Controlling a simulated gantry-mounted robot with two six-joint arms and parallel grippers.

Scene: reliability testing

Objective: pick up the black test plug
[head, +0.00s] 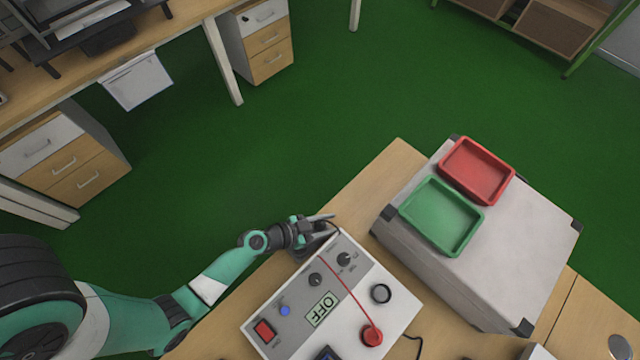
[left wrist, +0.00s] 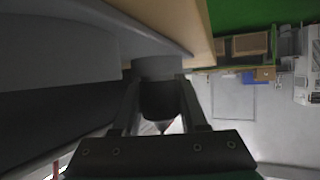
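My left gripper (head: 322,226) is at the far left corner of the tester box (head: 405,300). In the left wrist view, a dark rounded piece (left wrist: 160,98), which looks like the black test plug, sits between the two fingers (left wrist: 160,92). The fingers lie close along both its sides; whether they press on it is unclear. In the head view the plug is mostly hidden by the gripper, and a thin dark lead curves beside the fingertips. A red plug (head: 372,336) with a red lead sits on the tester. My right gripper is not in view.
A large grey case (head: 520,250) stands right, carrying a green tray (head: 412,208) and a red tray (head: 452,165). Green floor lies beyond the table.

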